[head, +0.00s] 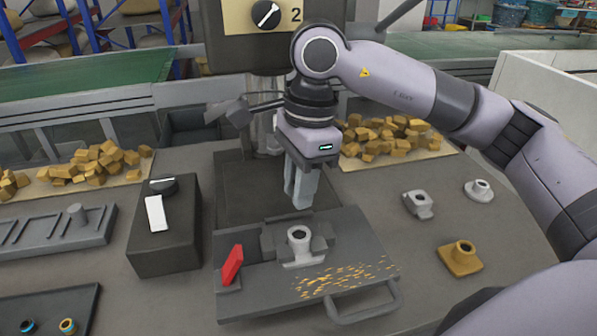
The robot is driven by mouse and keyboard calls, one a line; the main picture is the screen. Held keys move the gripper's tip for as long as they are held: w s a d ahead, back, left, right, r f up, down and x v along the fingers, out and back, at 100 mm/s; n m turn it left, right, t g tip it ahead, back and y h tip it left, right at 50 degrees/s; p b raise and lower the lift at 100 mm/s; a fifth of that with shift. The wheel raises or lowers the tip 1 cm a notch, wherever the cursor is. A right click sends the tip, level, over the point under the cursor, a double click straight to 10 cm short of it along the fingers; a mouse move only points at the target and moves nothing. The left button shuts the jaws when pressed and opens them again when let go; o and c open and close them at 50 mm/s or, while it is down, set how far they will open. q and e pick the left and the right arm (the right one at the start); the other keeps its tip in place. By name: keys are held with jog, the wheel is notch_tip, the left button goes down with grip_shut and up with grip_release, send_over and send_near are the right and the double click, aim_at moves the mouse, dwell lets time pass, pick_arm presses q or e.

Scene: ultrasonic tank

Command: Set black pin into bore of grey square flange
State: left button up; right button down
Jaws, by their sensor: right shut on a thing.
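My right gripper (302,203) points down, shut, above and a little behind the vise in the middle of the table. The black pin does not show clearly; what is between the fingers is almost wholly hidden by them. A light grey flange (300,240) sits in the vise with its round bore facing up, below the fingertips and apart from them. Another grey flange (418,204) with a squarish base stands loose on the table at the right. My left gripper is not in view.
A red-handled part (232,265) stands left of the vise, and brass chips lie on the plate at its front. A dark switch box (165,225) is further left. A brass flange (461,258) and a pale round flange (479,190) stand right. The drill press (265,35) rises behind.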

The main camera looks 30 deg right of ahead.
jog(key=shift+s+f+b, duration=0.1)
jog(key=shift+f+b, duration=0.25)
jog(key=shift+f, duration=0.25)
jog(key=b, duration=0.3)
send_over(297, 236)
jog(key=f, duration=0.4)
jog(key=shift+d, duration=0.25)
jog(key=shift+f+b, duration=0.4)
jog(key=shift+f, duration=0.2)
jog(key=shift+f+b, duration=0.45)
jog(key=shift+b, duration=0.6)
dwell(1.0)
jog(key=shift+c, duration=2.2)
grip_release()
